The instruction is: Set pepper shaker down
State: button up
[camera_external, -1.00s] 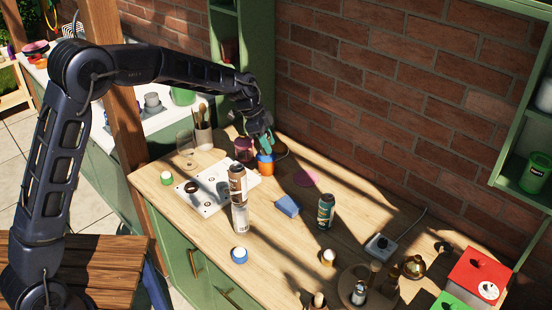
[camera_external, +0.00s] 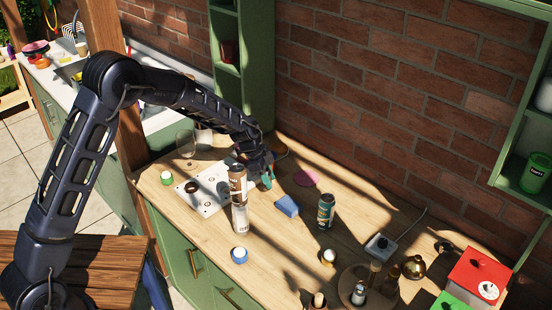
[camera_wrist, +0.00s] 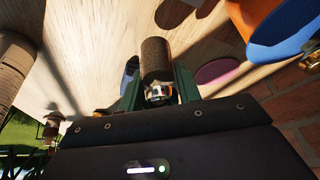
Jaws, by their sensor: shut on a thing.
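In the wrist view a dark brown, speckled cylinder, which I take for the pepper shaker (camera_wrist: 155,60), sits between the two green fingers of my gripper (camera_wrist: 158,95). A shiny, pale end of it shows nearest the palm. My gripper is shut on it. In the external view my gripper (camera_external: 266,181) is low over the wooden counter (camera_external: 270,255), just right of the white plate with holes (camera_external: 209,204). The shaker is hidden there by the gripper. I cannot tell whether its base touches the counter.
An orange and blue object (camera_wrist: 285,30) is close in the wrist view. Open counter lies nearer the front.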

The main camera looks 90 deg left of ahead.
jog(key=shift+f, duration=1.25)
jog(key=shift+f, duration=0.15)
jog(key=o, duration=1)
jog(key=v, duration=1.2)
jog(key=shift+r, duration=0.2)
